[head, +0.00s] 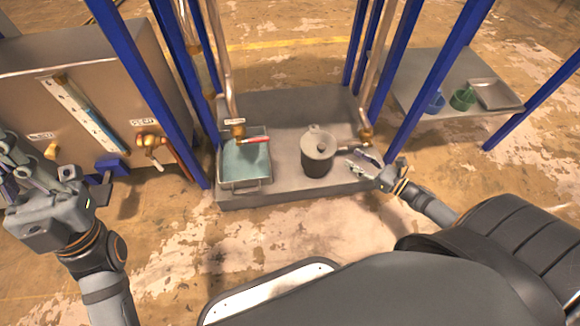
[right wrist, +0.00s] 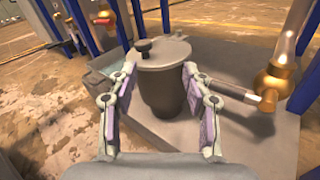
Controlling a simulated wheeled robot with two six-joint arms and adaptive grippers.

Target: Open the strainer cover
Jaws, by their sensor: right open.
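The strainer is a dark grey pot (head: 317,165) standing upright on the grey platform. Its round flat cover (head: 324,138) is on top, with a dark knob (head: 321,147); cover (right wrist: 168,55) and knob (right wrist: 143,46) also show in the right wrist view. My right gripper (head: 353,157) is open and empty, just right of the strainer. In the right wrist view its fingers (right wrist: 158,84) are spread, with the strainer's upper body beyond and between them; I cannot tell whether they touch it. My left gripper (head: 52,180) is at the far left, away from the strainer, its opening unclear.
A side pipe with a brass fitting (head: 366,133) meets the strainer's right side. A basin (head: 246,185) with teal liquid and a red-handled valve (head: 254,140) is to the left. Blue posts (head: 403,75) frame the platform (head: 285,105). A shelf (head: 430,75) at right holds small containers.

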